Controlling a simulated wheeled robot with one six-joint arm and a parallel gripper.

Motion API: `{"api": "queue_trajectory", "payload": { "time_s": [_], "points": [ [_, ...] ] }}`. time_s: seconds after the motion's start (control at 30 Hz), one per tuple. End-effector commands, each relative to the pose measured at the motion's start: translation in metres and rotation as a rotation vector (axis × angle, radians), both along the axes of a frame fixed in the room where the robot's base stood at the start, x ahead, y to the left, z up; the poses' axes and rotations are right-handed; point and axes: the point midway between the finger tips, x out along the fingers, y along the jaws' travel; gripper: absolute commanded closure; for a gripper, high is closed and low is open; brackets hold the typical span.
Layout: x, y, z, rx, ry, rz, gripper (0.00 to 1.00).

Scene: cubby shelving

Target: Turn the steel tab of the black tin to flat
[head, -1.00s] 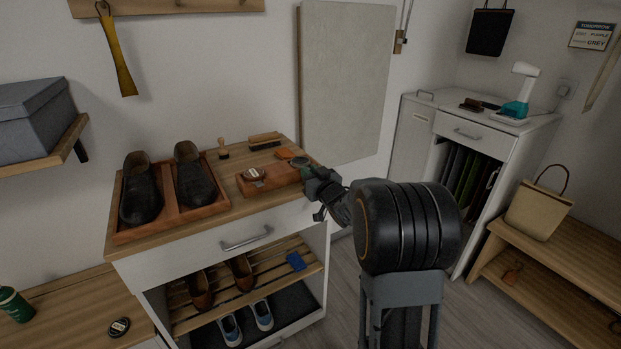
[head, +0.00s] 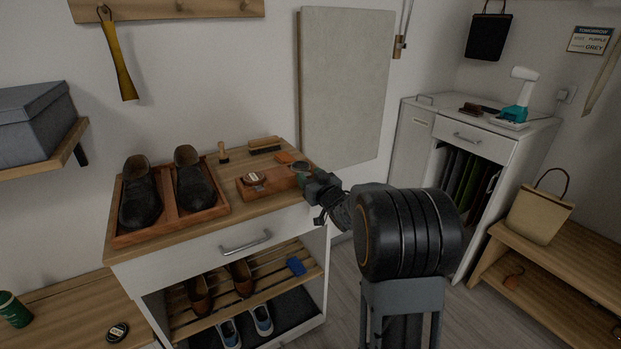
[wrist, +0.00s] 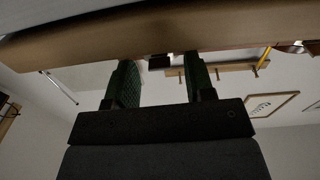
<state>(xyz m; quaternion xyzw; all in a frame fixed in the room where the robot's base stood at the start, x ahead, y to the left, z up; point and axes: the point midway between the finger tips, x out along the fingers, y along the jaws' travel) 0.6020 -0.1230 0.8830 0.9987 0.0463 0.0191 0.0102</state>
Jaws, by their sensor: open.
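A brown wooden block (head: 282,184) lies on the cabinet top and carries a tin with a pale label (head: 253,179) at its left. A small dark round tin (head: 302,166) sits at its right end, next to my gripper (head: 306,180). I cannot make out the black tin's steel tab in the head view. In the wrist view my gripper (wrist: 161,80) is open, its two green fingers apart and pointing at the underside of a wooden edge (wrist: 100,42). A small dark and pale piece (wrist: 160,62) shows between the fingertips; I cannot tell whether it is the tab.
A tray (head: 170,222) with dark shoes fills the left of the cabinet top. Brushes (head: 264,144) lie behind the block. A grey panel (head: 345,85) stands against the wall behind. Another black tin (head: 117,331) lies on the low bench at lower left.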

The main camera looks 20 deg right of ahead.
Motion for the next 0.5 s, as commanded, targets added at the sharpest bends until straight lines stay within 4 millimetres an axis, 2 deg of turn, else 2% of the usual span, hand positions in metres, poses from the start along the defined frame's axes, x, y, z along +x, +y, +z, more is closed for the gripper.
{"api": "queue_trajectory", "payload": {
  "time_s": [0.13,0.23,0.5],
  "points": [
    [-0.003,-0.001,0.000,0.000,0.000,0.000,0.51],
    [-0.013,-0.002,0.000,-0.001,0.000,-0.001,0.51],
    [-0.066,-0.008,-0.001,-0.001,0.000,-0.004,0.51]
  ]
}}
